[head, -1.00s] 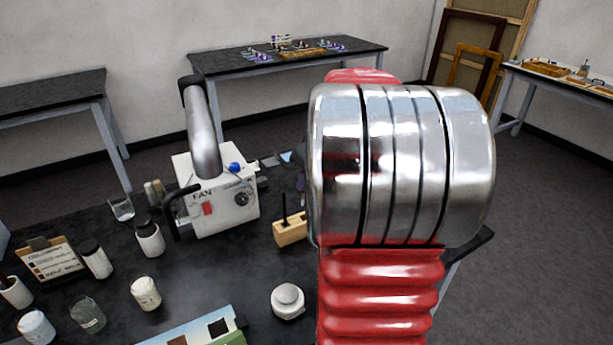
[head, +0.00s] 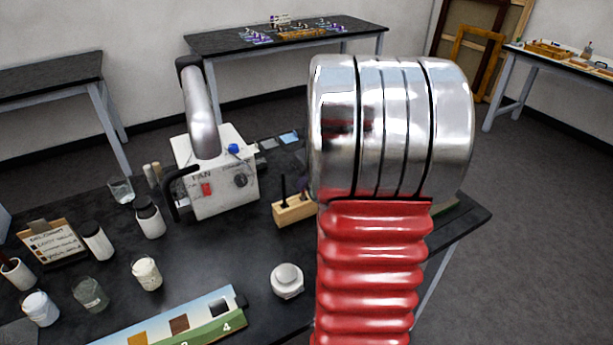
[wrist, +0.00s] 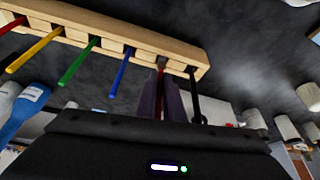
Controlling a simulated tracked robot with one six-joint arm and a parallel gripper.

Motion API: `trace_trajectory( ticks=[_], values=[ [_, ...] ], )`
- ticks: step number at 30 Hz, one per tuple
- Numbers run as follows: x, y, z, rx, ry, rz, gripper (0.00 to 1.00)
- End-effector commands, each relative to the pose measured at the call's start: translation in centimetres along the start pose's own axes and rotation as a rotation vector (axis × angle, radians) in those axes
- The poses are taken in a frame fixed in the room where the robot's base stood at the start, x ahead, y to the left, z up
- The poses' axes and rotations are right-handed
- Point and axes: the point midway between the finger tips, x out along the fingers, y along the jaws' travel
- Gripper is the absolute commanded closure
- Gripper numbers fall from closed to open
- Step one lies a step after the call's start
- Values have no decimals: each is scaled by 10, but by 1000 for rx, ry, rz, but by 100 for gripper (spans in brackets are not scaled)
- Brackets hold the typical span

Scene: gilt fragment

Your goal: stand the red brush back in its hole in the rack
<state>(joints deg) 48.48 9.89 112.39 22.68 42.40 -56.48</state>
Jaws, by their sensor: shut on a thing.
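The wooden rack (wrist: 120,33) runs across the top of the wrist view with red, yellow, green and blue handles standing in it to the left, and a black one (wrist: 195,95) at its right end. My gripper (wrist: 161,90) is shut on a thin dark red shaft, the red brush (wrist: 159,92), between the blue handle and the black one. The brush's tip meets the rack's edge in the picture; I cannot tell whether it is in the hole. In the head view the rack's end (head: 292,209) shows, the rest hidden behind my arm.
A white fan box (head: 215,185) with a hose stands left of the rack. A white lidded jar (head: 287,281) and a numbered colour strip (head: 180,322) lie nearer. Several jars and bottles fill the left of the black bench.

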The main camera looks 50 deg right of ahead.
Motion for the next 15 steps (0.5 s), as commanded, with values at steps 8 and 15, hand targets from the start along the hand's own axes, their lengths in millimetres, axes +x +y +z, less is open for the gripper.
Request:
trace_trajectory(
  ticks=[8,15],
  values=[
    [2,0,1,0,0,0,100],
    [2,0,1,0,0,0,81]
  ],
)
